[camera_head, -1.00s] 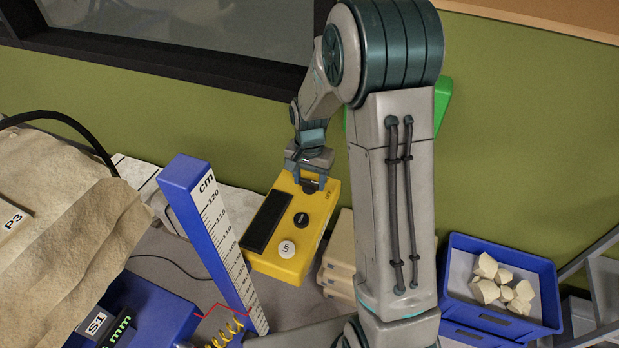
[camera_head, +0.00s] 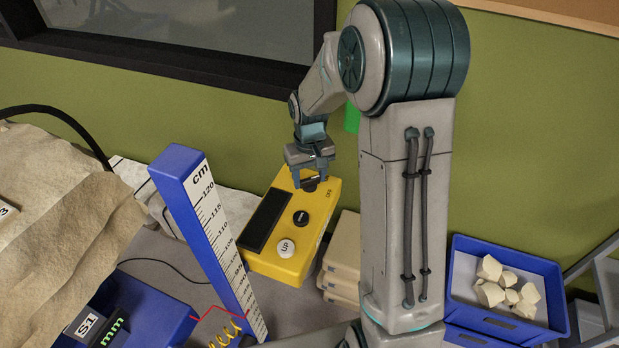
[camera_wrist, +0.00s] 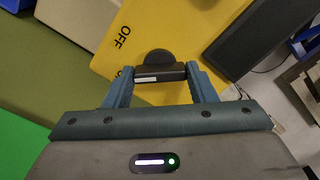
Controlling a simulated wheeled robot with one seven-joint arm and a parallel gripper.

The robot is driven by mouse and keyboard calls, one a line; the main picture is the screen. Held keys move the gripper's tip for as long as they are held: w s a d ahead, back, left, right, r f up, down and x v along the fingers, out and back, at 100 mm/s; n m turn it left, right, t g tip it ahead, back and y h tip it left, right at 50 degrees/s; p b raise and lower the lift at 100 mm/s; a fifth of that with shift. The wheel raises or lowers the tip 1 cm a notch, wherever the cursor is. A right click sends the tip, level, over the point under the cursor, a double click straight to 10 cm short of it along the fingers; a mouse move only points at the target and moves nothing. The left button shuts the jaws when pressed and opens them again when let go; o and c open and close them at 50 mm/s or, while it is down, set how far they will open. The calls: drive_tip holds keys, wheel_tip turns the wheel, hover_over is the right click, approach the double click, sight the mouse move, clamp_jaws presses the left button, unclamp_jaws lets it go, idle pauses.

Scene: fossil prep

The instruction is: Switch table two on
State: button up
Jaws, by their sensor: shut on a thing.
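A yellow control box (camera_head: 318,220) stands tilted on the bench. My gripper (camera_head: 310,182) is at the box's upper end. In the wrist view, my gripper (camera_wrist: 160,76) has its fingers on both sides of a black rotary switch (camera_wrist: 158,58) and is shut on its bar. Any lettering right beside the left finger is mostly hidden. I cannot tell which table the box belongs to.
A blue cm scale post (camera_head: 205,235) stands left of the box, near a fossil block (camera_head: 70,200) and a blue S1 unit (camera_head: 140,315). Pale slabs (camera_head: 342,262) sit right of the box. A blue crate (camera_head: 545,320) of pale pieces is at right.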

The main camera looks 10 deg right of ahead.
sight(309, 179)
drive_tip(key=shift+n, duration=1.6)
drive_tip(key=shift+w, duration=0.1)
drive_tip(key=o, duration=1)
drive_tip(key=shift+r, duration=0.1)
wheel_tip(309, 179, up, 14)
drive_tip(key=shift+f+b, duration=0.15)
drive_tip(key=shift+b, duration=0.65)
drive_tip(key=s+m+t, duration=0.1)
drive_tip(key=s, duration=0.6)
drive_tip(key=s+f+m+t, duration=0.1)
drive_tip(key=s+m, duration=0.1)
drive_tip(key=s, duration=0.5)
drive_tip(key=s+m+t, duration=0.1)
drive_tip(key=s, duration=0.6)
drive_tip(key=shift+s+f+m, duration=0.3)
